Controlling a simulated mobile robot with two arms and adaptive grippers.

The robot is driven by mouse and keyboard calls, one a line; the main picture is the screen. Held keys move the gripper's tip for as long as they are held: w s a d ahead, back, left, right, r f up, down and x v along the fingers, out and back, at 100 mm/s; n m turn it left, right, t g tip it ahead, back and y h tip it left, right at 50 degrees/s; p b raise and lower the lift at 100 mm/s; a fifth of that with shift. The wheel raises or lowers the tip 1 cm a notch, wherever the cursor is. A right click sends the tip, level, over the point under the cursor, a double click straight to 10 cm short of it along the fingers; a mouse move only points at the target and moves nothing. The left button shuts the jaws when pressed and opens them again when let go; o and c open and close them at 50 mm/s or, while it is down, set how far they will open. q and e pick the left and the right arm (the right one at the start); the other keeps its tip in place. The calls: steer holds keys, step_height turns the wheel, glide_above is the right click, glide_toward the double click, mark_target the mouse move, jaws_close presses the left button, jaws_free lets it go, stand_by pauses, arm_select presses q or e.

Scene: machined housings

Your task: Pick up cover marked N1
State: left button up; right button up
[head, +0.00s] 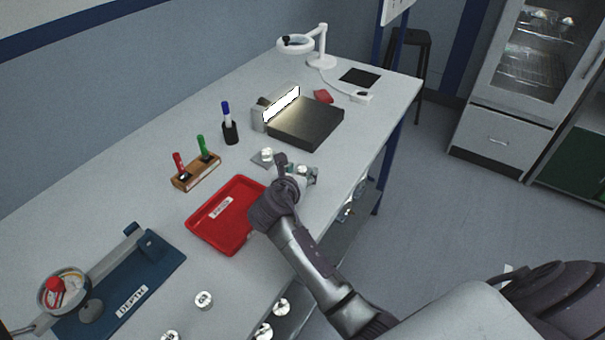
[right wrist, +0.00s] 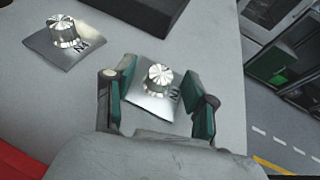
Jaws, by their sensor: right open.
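Two metal covers, each a square plate with a round ribbed knob, lie on the table. One cover (right wrist: 160,90) is between the fingers of my right gripper (right wrist: 159,68) in the right wrist view. Its dark mark begins with N; I cannot read the rest. The other cover (right wrist: 66,42) lies to the upper left, clear of the fingers, its mark also not fully legible; it shows in the head view (head: 265,158) too. My right gripper is open around the first cover, with gaps on both sides. In the head view it partly hides that cover. My left gripper is not in view.
A red tray (head: 234,238) lies close to my right arm. A dark flat box (head: 305,123) stands behind the covers. The table edge is right of the covers.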

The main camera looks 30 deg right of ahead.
jaws_close()
steer(key=shift+r, duration=0.1)
stand_by(0.3)
